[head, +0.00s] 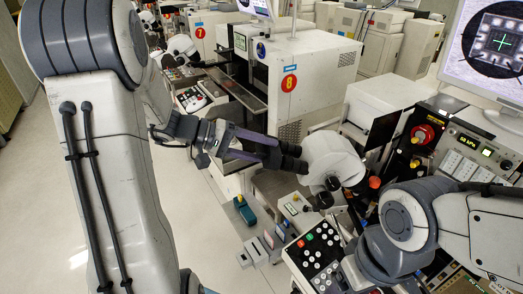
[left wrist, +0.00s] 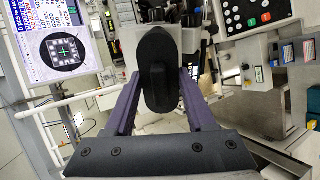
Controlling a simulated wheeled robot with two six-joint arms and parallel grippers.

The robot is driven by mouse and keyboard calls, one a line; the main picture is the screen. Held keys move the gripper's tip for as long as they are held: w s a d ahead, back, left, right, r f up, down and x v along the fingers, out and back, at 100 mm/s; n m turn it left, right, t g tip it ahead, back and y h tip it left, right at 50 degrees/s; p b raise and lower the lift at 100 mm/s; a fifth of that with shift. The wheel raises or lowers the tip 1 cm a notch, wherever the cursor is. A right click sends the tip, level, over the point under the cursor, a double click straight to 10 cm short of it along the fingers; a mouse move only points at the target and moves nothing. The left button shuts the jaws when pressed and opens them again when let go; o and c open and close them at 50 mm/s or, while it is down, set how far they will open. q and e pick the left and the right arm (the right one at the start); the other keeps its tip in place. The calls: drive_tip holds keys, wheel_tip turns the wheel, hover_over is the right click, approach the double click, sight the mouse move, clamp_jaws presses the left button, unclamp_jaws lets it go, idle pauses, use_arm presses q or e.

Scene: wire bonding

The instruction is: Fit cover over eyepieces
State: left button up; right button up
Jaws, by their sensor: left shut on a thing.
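My left gripper (head: 293,157) reaches in from the left in the head view, its purple fingers pointing at the microscope. In the left wrist view, the fingers are shut on a dark, rounded, elongated cover (left wrist: 158,75). The cover is hard to make out in the head view against the dark fingertips. The white microscope head (head: 332,156) is just right of the fingertips, with a small gap. Its black eyepieces (head: 325,199) point down toward the front and are uncovered. My right arm shows at the lower right, but its gripper is out of view.
A button panel (head: 318,254) stands in front of the microscope. Red and orange knobs (head: 421,134) and a monitor (head: 492,45) are to the right. Machine 8 (head: 300,75) stands behind. Small coloured boxes (head: 259,249) lie below. Open floor is at the left.

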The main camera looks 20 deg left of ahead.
sight(265, 150)
use_arm(q)
drive_tip(key=shift+b, duration=0.6)
idle(1.0)
drive_tip(key=shift+b+x, duration=1.3)
drive_tip(key=shift+x, duration=0.45)
drive_tip(key=o, duration=1.4)
drive_tip(key=shift+a, duration=0.15)
drive_tip(key=b+v, duration=0.3)
drive_tip(key=v, duration=0.6)
drive_tip(key=shift+s+a+r, duration=0.15)
drive_tip(key=shift+a, duration=0.05)
drive_tip(key=shift+s+a+r, duration=0.2)
drive_tip(key=shift+a, duration=0.05)
